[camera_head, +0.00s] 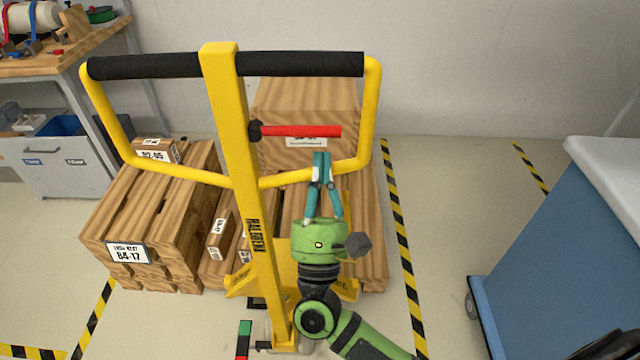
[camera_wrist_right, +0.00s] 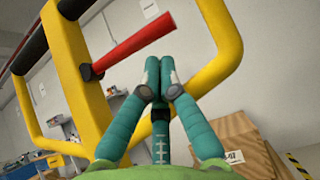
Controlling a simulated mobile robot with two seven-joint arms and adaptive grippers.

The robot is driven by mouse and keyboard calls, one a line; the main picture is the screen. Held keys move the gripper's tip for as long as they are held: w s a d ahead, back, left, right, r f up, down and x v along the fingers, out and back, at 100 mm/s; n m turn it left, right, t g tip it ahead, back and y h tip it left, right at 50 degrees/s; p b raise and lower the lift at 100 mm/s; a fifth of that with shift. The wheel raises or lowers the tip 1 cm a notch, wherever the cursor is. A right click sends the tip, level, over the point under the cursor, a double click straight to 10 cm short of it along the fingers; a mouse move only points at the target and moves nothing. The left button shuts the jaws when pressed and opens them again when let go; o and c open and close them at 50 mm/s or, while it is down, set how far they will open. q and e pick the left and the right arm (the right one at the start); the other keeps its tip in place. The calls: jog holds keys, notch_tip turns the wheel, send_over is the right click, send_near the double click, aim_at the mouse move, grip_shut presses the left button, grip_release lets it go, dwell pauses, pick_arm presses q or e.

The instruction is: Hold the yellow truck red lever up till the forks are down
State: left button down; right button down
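The yellow truck (camera_head: 232,150) stands upright, with a looped handle and black grips. Its red lever (camera_head: 300,131) sticks out to the right from a black pivot on the mast, roughly level. The lever also shows in the wrist view (camera_wrist_right: 135,45). My right gripper (camera_head: 321,158) has its fingertips together with nothing seen between them. In the head view the tips appear just below the lever's free end, near the lower handle bar; contact cannot be told. Yellow parts at the truck's base (camera_head: 285,275) are partly hidden, and fork height is unclear. My left gripper is not in view.
Wooden crates (camera_head: 150,215) stand left of and behind the mast. A workbench (camera_head: 60,62) is at the far left and a blue cart (camera_head: 560,255) at the right. Striped tape (camera_head: 400,245) marks the floor, with free floor between the tape and the cart.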

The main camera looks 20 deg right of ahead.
jog(key=shift+x, duration=0.8)
